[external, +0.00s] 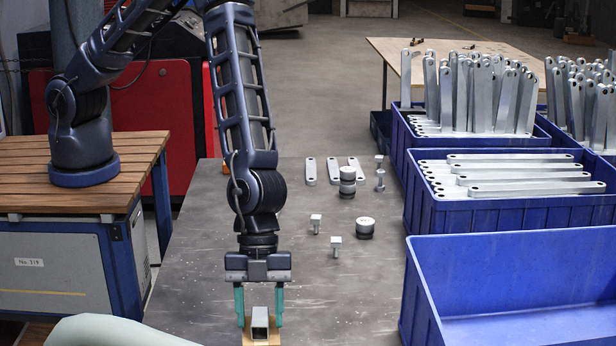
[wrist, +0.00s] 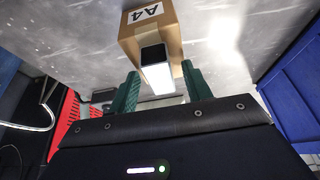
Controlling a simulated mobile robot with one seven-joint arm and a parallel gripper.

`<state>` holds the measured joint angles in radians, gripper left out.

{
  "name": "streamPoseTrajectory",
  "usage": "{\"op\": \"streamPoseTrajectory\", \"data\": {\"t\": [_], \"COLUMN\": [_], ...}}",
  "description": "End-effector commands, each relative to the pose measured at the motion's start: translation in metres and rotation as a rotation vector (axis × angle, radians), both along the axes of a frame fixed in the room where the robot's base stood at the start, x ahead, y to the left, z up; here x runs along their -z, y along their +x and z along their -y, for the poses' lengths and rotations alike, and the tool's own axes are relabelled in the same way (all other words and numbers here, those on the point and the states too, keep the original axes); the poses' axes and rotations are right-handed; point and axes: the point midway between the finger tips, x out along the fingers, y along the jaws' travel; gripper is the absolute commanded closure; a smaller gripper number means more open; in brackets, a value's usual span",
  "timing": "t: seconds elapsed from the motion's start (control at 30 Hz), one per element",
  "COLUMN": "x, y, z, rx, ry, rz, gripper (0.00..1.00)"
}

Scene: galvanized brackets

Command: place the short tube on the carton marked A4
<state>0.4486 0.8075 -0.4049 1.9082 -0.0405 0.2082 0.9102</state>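The short tube (external: 260,318) is a grey metal square tube with a dark open end. It appears to rest on the tan carton (external: 246,338), which lies low on the grey table at the bottom of the external view. In the wrist view the carton (wrist: 170,35) shows its A4 label, with the tube (wrist: 157,76) against it. My gripper (external: 260,318) points down with one teal finger on each side of the tube. In both views gaps show between the fingers and the tube, so the gripper (wrist: 160,75) is open around it.
Blue crates stand along the right: an empty one (external: 520,270) in front, others holding metal bars (external: 520,172). Several flat brackets (external: 333,170), bolts (external: 335,243) and dark round pieces (external: 365,228) lie farther back on the table. A pale rounded object (external: 110,332) is at bottom left.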

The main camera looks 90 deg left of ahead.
Motion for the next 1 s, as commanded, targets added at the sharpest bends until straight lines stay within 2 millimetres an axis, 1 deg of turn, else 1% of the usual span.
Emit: {"op": "streamPoseTrajectory", "data": {"t": [0.23,0.37,0.47,0.8,1.0], "x": [-0.001,-0.008,-0.019,-0.077,-0.103], "y": [0.000,0.001,0.001,0.001,0.001], "z": [0.000,-0.002,-0.007,-0.031,-0.041], "rx": [0.000,-0.001,-0.002,-0.002,-0.001], "ry": [0.000,-0.001,-0.001,-0.001,-0.001], "rz": [0.000,0.002,0.001,0.001,0.002], "gripper": [0.51,0.51,0.51,0.51,0.51]}}
